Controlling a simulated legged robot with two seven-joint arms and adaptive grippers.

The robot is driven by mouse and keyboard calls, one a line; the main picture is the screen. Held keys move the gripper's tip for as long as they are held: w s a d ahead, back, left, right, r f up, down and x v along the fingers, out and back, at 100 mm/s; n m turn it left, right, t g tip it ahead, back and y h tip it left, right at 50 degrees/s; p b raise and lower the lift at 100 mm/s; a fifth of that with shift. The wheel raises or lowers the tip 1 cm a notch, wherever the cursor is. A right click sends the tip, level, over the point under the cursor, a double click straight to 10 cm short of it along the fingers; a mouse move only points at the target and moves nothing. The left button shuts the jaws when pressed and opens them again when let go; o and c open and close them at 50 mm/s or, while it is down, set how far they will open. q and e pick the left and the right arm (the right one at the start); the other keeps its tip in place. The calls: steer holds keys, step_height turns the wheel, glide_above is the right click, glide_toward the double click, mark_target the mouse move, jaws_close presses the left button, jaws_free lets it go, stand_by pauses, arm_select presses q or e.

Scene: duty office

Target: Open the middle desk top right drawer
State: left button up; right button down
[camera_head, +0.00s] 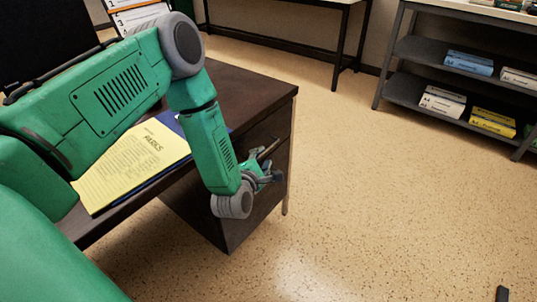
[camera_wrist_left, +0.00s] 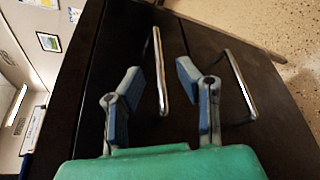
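The dark brown desk (camera_head: 245,88) has drawers on its right-hand front. My left gripper (camera_head: 264,171) is at the drawer fronts, partly hidden by its own wrist in the head view. In the left wrist view, which is turned sideways, the left gripper (camera_wrist_left: 162,92) is open. The upper drawer's metal handle (camera_wrist_left: 159,72) shows between its two fingers, and I cannot tell whether they touch it. The lower drawer's handle (camera_wrist_left: 241,86) lies outside the right-hand finger. Both drawers look closed. My right gripper is not seen.
A yellow paper pad (camera_head: 135,160) and a blue folder lie on the desk top, partly behind my left arm. A shelf (camera_head: 420,92) with paper packs stands at the back right. A small dark object (camera_head: 502,293) shows at bottom right. The speckled floor between is clear.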

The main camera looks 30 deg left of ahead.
mark_target(266, 150)
arm_select(q)
steer(key=x, duration=0.4)
steer(key=shift+s+a+f+b, duration=0.1)
steer(key=shift+a+b, duration=0.25)
steer(key=shift+b, duration=0.05)
steer(key=shift+w+a+f, duration=0.15)
steer(key=shift+w+a, duration=0.2)
steer(key=shift+a, duration=0.05)
steer(key=shift+d, duration=0.45)
jaws_close()
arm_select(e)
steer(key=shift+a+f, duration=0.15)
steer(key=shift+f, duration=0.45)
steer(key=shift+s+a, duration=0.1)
